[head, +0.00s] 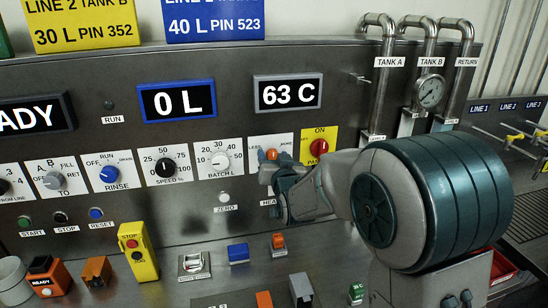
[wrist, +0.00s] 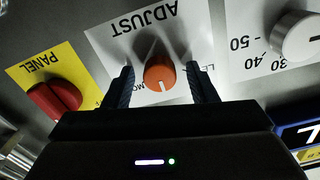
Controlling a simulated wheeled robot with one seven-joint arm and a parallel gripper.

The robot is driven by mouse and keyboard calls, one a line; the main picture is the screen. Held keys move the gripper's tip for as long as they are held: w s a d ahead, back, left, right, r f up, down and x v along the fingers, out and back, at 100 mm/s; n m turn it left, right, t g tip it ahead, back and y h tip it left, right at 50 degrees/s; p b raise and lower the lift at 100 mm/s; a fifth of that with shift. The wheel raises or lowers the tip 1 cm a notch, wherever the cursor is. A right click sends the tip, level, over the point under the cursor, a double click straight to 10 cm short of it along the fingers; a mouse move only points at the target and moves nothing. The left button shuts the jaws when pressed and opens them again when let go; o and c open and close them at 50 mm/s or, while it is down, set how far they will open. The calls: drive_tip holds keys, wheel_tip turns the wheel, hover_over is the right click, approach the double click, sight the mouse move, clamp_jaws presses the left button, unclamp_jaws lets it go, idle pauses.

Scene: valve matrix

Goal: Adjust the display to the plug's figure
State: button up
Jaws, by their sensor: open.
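The display (head: 288,92) in a grey frame reads 63 C. An orange knob (head: 271,154) sits on the white LESS/MORE plate, partly hidden behind my gripper (head: 268,172). In the wrist view the orange knob (wrist: 159,73) lies between the two fingers of my gripper (wrist: 160,69), on the plate marked ADJUST (wrist: 143,22). The jaws are open, with a gap visible on both sides of the knob. A small green block (head: 356,293) on the bench has a white label that seems to end in C; its figure is too small to read surely. I cannot tell which block is the plug.
A red PANEL knob (head: 318,147) on yellow and a white BATCH L knob (head: 219,160) flank the orange knob. A blue-framed display (head: 178,101) reads 0 L. Several coloured blocks and a yellow STOP box (head: 138,251) stand on the bench. Pipes (head: 425,75) rise at right.

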drive_tip(key=c, duration=1)
drive_tip(key=b, duration=0.2)
drive_tip(key=n+b, duration=0.1)
drive_tip(key=shift+f+b, duration=0.25)
drive_tip(key=shift+b, duration=0.15)
drive_tip(key=n+b, duration=0.2)
drive_tip(key=shift+b, duration=0.4)
drive_tip(key=shift+r+n+b, duration=0.25)
drive_tip(key=shift+n+b, duration=0.05)
drive_tip(key=shift+b, duration=0.05)
drive_tip(key=o, duration=1)
drive_tip(key=b+v, duration=0.2)
drive_tip(key=v, duration=1.2)
drive_tip(key=shift+b, duration=0.4)
